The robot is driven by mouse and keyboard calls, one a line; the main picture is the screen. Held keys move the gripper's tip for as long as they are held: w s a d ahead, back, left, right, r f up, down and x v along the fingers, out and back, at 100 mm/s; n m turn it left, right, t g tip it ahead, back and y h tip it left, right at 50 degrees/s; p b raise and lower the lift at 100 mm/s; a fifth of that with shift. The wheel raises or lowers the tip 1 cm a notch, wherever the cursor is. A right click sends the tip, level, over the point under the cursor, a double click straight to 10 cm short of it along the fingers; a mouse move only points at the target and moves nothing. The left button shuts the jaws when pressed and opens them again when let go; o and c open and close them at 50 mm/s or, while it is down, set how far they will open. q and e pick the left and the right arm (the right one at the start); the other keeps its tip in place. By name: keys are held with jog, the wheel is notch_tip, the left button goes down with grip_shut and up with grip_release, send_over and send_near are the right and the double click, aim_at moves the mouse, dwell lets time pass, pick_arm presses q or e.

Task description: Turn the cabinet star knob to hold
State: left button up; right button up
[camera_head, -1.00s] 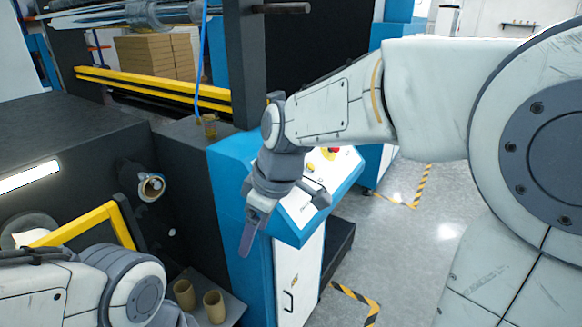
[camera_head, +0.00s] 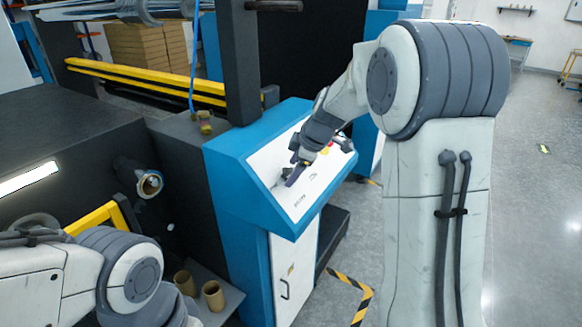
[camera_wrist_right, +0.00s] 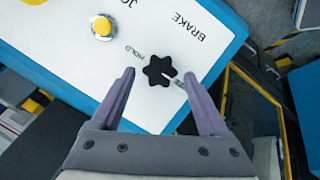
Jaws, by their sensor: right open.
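The black star knob (camera_wrist_right: 160,71) sits on the white sloped panel of the blue cabinet (camera_head: 232,172). In the right wrist view a white mark on it points right and slightly down, away from the HOLD label (camera_wrist_right: 133,52) at its upper left. My right gripper (camera_wrist_right: 159,75) is open, its purple fingertips on either side of the knob with a gap to each. I cannot tell its height above the panel. In the head view the right gripper (camera_head: 289,175) is over the panel's left part, and the knob cannot be made out there. My left gripper is out of view.
Cardboard cores (camera_head: 212,294) stand at lower left. A dark machine frame (camera_head: 240,60) rises behind the cabinet.

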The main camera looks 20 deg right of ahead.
jog(key=shift+x, duration=0.85)
grip_shut()
